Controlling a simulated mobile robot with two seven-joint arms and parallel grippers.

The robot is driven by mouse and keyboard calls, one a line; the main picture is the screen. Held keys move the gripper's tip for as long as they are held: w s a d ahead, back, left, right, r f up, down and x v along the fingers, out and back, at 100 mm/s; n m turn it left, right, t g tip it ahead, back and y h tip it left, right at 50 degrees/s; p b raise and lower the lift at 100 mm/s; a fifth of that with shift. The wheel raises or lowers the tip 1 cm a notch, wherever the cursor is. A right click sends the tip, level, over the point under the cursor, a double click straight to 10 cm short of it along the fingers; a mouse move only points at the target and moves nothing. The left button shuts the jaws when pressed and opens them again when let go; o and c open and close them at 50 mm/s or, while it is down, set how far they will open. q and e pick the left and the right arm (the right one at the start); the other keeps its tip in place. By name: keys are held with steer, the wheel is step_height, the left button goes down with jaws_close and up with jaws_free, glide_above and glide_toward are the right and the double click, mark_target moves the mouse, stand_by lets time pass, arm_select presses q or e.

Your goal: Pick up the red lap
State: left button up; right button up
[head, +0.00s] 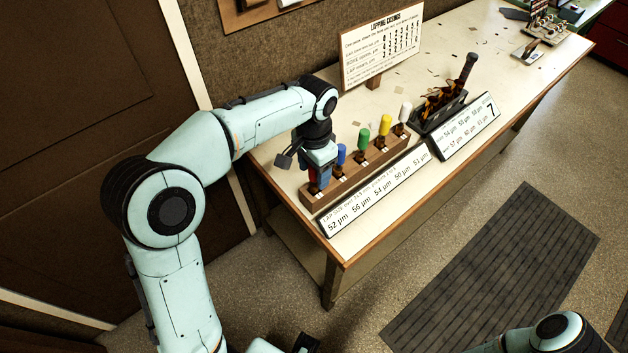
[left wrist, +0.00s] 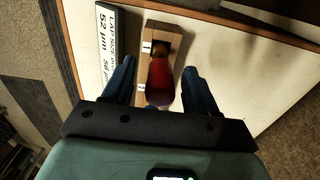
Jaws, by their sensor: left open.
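The red lap (left wrist: 160,82) stands in the end hole of a wooden rack (left wrist: 163,33), by the number 1. In the head view only a little of the red lap (head: 312,173) shows, at the rack's left end, mostly hidden by my gripper. My left gripper (head: 318,165) is over that end, pointing down. In the left wrist view its two open fingers (left wrist: 160,86) are on either side of the red lap, with a visible gap at each side. My right gripper is not in view.
A blue lap (head: 341,154) stands beside the red one, then green (head: 364,138), yellow (head: 385,125) and white (head: 405,113) laps. A size sign (head: 378,187) runs along the rack's front. A dark holder (head: 437,112) and a lapping sign (head: 381,48) stand farther along the bench.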

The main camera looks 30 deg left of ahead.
arm_select(q)
jaws_close()
steer(key=shift+r, duration=0.1)
